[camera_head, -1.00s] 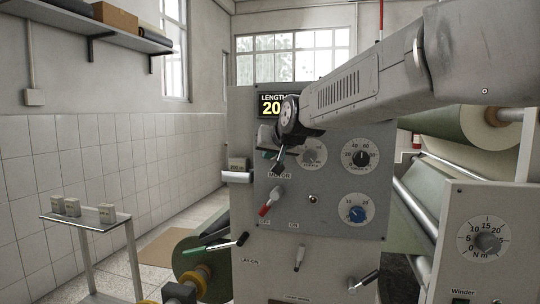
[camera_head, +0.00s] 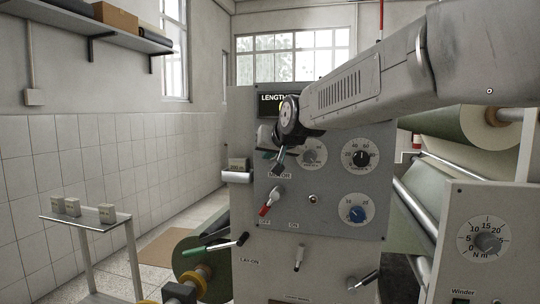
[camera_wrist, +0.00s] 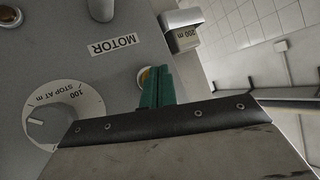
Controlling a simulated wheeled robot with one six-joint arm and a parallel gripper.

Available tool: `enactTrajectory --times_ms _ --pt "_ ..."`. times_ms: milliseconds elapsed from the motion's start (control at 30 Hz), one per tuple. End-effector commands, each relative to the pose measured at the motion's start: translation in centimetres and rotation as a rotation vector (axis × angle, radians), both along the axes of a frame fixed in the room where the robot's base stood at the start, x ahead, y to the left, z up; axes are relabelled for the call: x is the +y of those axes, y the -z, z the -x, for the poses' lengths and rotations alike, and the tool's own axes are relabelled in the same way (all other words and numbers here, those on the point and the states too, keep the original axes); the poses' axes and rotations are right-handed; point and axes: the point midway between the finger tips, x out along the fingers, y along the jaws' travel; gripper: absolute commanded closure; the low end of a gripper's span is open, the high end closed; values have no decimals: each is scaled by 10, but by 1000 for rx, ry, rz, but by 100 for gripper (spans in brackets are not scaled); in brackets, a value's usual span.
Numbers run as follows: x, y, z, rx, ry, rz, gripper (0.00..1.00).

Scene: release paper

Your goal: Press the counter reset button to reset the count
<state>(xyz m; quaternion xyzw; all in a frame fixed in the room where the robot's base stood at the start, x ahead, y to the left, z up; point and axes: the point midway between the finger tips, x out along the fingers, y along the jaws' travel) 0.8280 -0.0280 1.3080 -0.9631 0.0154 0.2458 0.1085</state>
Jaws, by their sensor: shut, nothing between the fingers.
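The grey control panel (camera_head: 335,215) has a dark LENGTH display (camera_head: 268,106) at its top left. My arm hides the display's right part; only a sliver of a yellow digit shows beside it. My gripper (camera_head: 268,155) is in front of the panel, below the display. In the wrist view its green fingers (camera_wrist: 159,72) are shut together and empty. Their tips are at a round brass-coloured button (camera_wrist: 144,76), which they partly cover. I cannot tell for certain whether they touch it. The MOTOR label (camera_wrist: 113,46) is to the left of the fingertips.
A small shelf (camera_head: 100,217) with boxes stands at the left.

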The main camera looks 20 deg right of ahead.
Motion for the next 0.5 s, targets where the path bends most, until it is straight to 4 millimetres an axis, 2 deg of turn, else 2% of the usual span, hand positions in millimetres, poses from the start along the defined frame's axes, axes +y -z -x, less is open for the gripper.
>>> enactTrajectory --times_ms 167,500 --pt "6 0 7 -1 -1 0 100" --pt "7 0 9 0 -2 0 100"
